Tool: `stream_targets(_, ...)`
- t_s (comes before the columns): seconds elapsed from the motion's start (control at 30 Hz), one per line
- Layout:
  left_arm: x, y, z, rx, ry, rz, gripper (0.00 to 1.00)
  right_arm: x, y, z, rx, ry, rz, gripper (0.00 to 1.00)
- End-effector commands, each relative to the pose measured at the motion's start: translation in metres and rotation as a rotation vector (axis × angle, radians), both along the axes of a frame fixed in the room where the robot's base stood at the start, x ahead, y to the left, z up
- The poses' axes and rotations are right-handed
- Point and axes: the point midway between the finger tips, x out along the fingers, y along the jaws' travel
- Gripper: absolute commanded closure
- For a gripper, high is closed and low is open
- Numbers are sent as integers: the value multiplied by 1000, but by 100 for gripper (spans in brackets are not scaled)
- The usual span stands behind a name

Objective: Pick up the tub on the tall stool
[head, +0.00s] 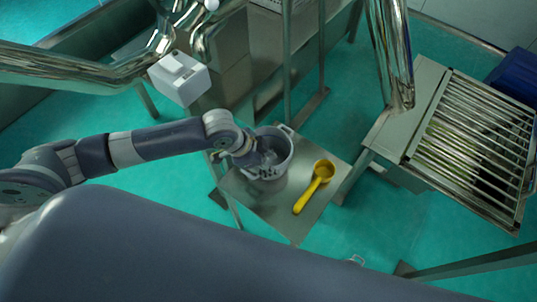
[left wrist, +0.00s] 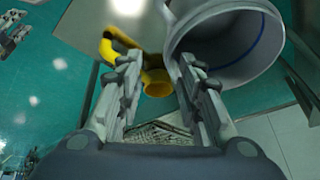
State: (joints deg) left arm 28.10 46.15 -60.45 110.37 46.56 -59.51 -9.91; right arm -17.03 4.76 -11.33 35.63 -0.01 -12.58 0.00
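The grey tub (head: 283,143) stands on the steel top of the stool (head: 268,209). My left gripper (head: 262,160) is at the tub's left side, partly covering its opening. In the left wrist view the tub's open mouth (left wrist: 238,38) is at the upper right. The left gripper's two fingers (left wrist: 165,85) are spread apart there. The right-hand finger overlaps the tub's rim; the left-hand finger is outside the tub. I cannot tell whether either finger touches it. My right gripper is in neither view.
A yellow scoop (head: 314,187) lies on the stool top right of the tub; it also shows beyond the fingers in the left wrist view (left wrist: 155,84). A slatted metal unit (head: 468,140) stands at right. Steel pipes and a white box (head: 181,79) are at upper left.

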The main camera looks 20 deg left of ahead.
Motion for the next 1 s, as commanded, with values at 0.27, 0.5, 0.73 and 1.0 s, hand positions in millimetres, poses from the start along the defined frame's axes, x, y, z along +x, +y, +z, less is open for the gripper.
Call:
stream_targets(0.27, 7, 27, -3, 40, 22, -13, 66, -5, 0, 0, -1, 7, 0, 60)
stream_targets(0.5, 15, 15, -37, 39, 24, -13, 66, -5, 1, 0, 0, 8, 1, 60)
stream_targets(0.73, 18, 10, -53, 41, 22, -14, 66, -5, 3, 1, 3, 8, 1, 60)
stream_targets(1.0, 25, 1, -87, 40, 22, -13, 66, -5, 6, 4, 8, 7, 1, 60)
